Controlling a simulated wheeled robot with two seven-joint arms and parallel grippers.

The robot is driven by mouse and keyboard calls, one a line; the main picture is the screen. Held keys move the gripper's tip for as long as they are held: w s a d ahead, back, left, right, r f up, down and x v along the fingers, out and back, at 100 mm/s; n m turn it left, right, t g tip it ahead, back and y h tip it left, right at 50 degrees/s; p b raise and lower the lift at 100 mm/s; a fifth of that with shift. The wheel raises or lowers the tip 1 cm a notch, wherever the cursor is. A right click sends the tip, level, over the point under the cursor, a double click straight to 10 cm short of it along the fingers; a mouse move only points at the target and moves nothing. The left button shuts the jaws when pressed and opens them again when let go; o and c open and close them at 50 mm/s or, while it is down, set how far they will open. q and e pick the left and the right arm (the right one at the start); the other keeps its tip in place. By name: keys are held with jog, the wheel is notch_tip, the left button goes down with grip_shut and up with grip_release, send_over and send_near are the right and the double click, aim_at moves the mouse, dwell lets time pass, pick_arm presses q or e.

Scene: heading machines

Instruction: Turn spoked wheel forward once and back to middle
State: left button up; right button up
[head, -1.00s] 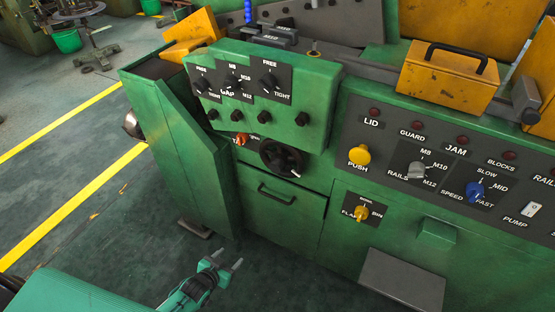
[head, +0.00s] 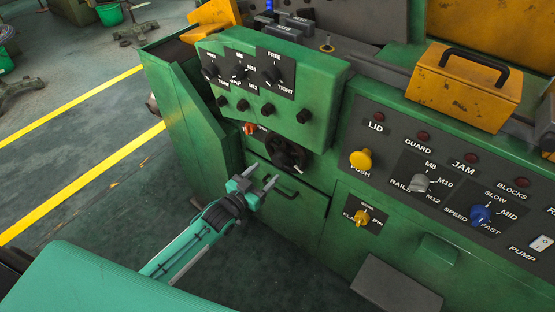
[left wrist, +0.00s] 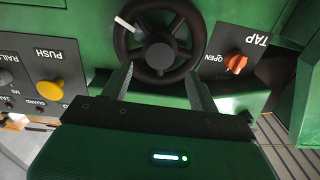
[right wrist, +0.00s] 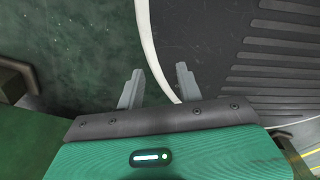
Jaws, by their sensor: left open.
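The spoked wheel (head: 285,153) is a small black handwheel on the green machine front, below the box of knobs. It also shows in the left wrist view (left wrist: 158,52), with a white mark on its rim. My left gripper (head: 268,182) is open and empty, just in front of and below the wheel. In the left wrist view its two fingers (left wrist: 160,85) point at the wheel's near rim, one on each side of the hub. I cannot tell whether they touch it. My right gripper (right wrist: 158,85) is open and empty, seen only in its wrist view.
An orange tap knob (left wrist: 235,64) sits beside the wheel. A drawer handle (head: 275,188) lies below it, close to my left gripper. A yellow push button (head: 361,160) and a yellow flap knob (head: 361,217) are to the right. Open floor lies at the left.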

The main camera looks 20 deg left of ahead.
aim_at(276, 162)
pick_arm(q)
jog(key=x, duration=0.6)
jog(key=shift+w+p, duration=0.2)
jog(key=shift+p, duration=0.2)
jog(key=shift+w+d, duration=0.2)
jog(key=shift+w, duration=0.25)
pick_arm(e)
jog(key=shift+w+d+r, duration=0.3)
jog(key=shift+d+r, duration=0.15)
jog(key=shift+r, duration=0.1)
pick_arm(q)
jog(key=shift+c, duration=0.4)
pick_arm(e)
jog(key=shift+a, duration=0.1)
